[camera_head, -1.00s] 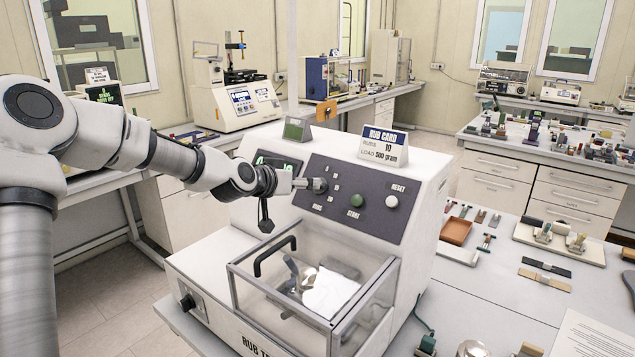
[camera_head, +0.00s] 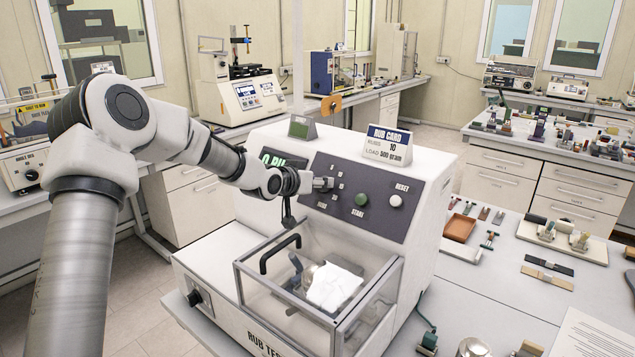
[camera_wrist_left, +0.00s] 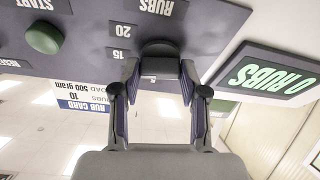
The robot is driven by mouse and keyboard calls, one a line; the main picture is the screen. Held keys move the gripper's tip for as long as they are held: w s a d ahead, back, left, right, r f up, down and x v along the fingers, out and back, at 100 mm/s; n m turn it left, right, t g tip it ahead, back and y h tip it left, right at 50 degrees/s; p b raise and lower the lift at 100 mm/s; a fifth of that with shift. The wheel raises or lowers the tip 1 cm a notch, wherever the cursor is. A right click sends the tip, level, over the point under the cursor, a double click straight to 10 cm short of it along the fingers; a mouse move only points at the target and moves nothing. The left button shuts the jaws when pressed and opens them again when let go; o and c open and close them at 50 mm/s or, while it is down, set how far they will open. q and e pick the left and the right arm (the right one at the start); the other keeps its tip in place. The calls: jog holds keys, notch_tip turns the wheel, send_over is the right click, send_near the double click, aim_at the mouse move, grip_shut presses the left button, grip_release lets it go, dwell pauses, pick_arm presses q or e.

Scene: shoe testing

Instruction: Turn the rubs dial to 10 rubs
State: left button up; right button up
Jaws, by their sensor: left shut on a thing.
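The white rub tester (camera_head: 420,215) has a dark sloped panel (camera_head: 375,212) with the rubs dial (camera_head: 325,184) at its left. The dark round dial also shows in the left wrist view (camera_wrist_left: 160,48), where that picture is upside down. My left gripper (camera_head: 312,184) is shut on the dial, with a finger on each side (camera_wrist_left: 160,80). Marks "15" and "20" show beside the dial; its pointer cannot be made out. The display (camera_wrist_left: 268,77) reads "0 RUBS". The rub card (camera_head: 388,149) reads 10 rubs, load 500 gram. My right gripper is not in view.
A green start button (camera_head: 361,200) and a white reset button (camera_head: 395,201) sit right of the dial. A clear-walled box with a black handle (camera_head: 278,252) stands below the panel, a white cloth (camera_head: 335,287) inside. Small parts lie on the table at right.

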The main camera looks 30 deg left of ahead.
pick_arm(q)
jog(key=shift+f+n, duration=0.1)
jog(key=shift+n, duration=0.2)
jog(key=shift+n+b, duration=0.5)
jog(key=shift+b, duration=0.05)
jog(key=shift+d+n+y, duration=0.1)
jog(key=shift+n+y, duration=0.3)
jog(key=shift+n, duration=0.4)
jog(key=n+y, duration=0.1)
jog(key=n, duration=0.2)
jog(key=shift+r+g+p, duration=0.2)
jog(key=shift+g+p, duration=0.1)
jog(key=shift+p, duration=0.05)
jog(key=shift+n+p, duration=0.35)
jog(key=shift+n, duration=0.85)
jog(key=shift+f+g+y, duration=0.1)
jog(key=shift+g+y, duration=0.2)
